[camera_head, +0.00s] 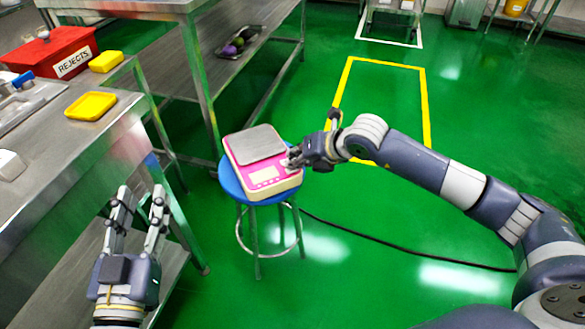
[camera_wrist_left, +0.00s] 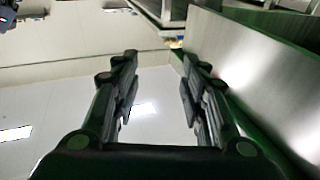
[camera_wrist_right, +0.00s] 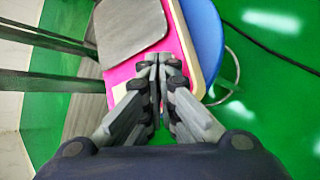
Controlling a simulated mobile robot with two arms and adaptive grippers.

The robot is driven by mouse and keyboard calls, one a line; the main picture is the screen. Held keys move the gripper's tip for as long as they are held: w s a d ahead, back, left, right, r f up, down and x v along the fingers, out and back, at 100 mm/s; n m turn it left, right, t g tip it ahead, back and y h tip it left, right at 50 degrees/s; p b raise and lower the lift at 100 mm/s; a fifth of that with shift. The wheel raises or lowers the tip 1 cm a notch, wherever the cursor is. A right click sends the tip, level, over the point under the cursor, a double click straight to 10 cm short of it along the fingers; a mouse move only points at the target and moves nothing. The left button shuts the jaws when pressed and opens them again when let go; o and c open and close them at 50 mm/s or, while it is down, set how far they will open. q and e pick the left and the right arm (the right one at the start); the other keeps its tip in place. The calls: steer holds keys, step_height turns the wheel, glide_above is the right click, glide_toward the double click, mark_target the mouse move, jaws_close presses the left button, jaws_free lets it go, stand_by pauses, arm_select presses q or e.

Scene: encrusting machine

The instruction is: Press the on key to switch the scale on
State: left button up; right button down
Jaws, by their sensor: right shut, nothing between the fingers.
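The pink scale (camera_head: 277,182) with a grey weighing plate (camera_head: 256,145) sits on a blue round stool (camera_head: 232,186). Its pale display panel (camera_head: 264,175) is on the side nearer me. My right gripper (camera_head: 291,160) is shut and empty, at the scale's right edge beside the plate. In the right wrist view the closed fingertips (camera_wrist_right: 159,62) overlap the pink top of the scale (camera_wrist_right: 178,40), next to the plate (camera_wrist_right: 130,25). The on key is not distinguishable, and I cannot tell whether the fingertips touch. My left gripper (camera_head: 140,195) is open and empty beside the steel table.
A steel shelf rack (camera_head: 190,40) stands behind the stool. A black cable (camera_head: 400,248) crosses the green floor.

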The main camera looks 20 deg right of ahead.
arm_select(q)
steer(key=shift+s+r+t, duration=0.1)
steer(key=shift+r+t, duration=0.2)
steer(key=shift+r, duration=0.3)
arm_select(e)
steer(key=shift+f, duration=0.1)
arm_select(q)
steer(key=shift+f, duration=0.1)
arm_select(e)
steer(key=shift+r, duration=0.45)
arm_select(q)
steer(key=shift+a+f+g, duration=0.15)
steer(key=shift+f+g, duration=0.75)
steer(key=shift+f, duration=0.6)
arm_select(e)
steer(key=shift+r, duration=0.1)
arm_select(q)
steer(key=shift+y+p, duration=0.35)
steer(key=shift+y, duration=0.05)
arm_select(e)
steer(key=shift+r, duration=0.15)
